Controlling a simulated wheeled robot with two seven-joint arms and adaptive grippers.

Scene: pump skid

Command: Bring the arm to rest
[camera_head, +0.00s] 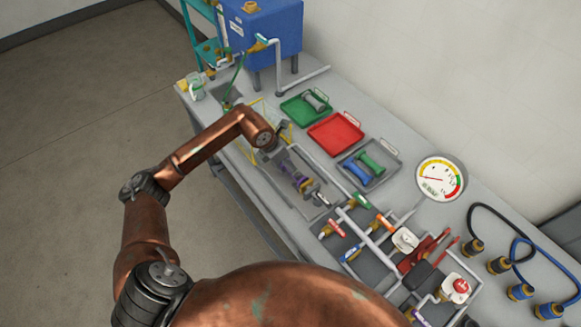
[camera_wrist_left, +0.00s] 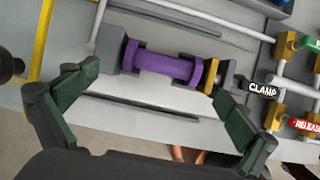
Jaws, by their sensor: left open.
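My left arm reaches over the bench from the left in the head view. Its gripper (camera_head: 281,143) is near the back end of a long recess, partly hidden by the wrist. In the left wrist view the gripper (camera_wrist_left: 155,105) is open, its two green-padded fingers spread wide with nothing held between them. A purple spool-shaped cartridge (camera_wrist_left: 162,64) lies in its holder beyond the fingertips, with a brass ring at its right end. It also shows in the head view (camera_head: 293,173). I cannot tell the exact gap between fingers and cartridge. My right gripper is not in view.
A green tray (camera_head: 292,116) with a grey cartridge, a red empty tray (camera_head: 350,141) and a grey tray (camera_head: 386,171) with blue and green cartridges stand behind. Valves and pipes, a gauge (camera_head: 440,180) and hose connectors (camera_head: 499,265) lie right. A blue tank (camera_head: 275,25) stands at the back.

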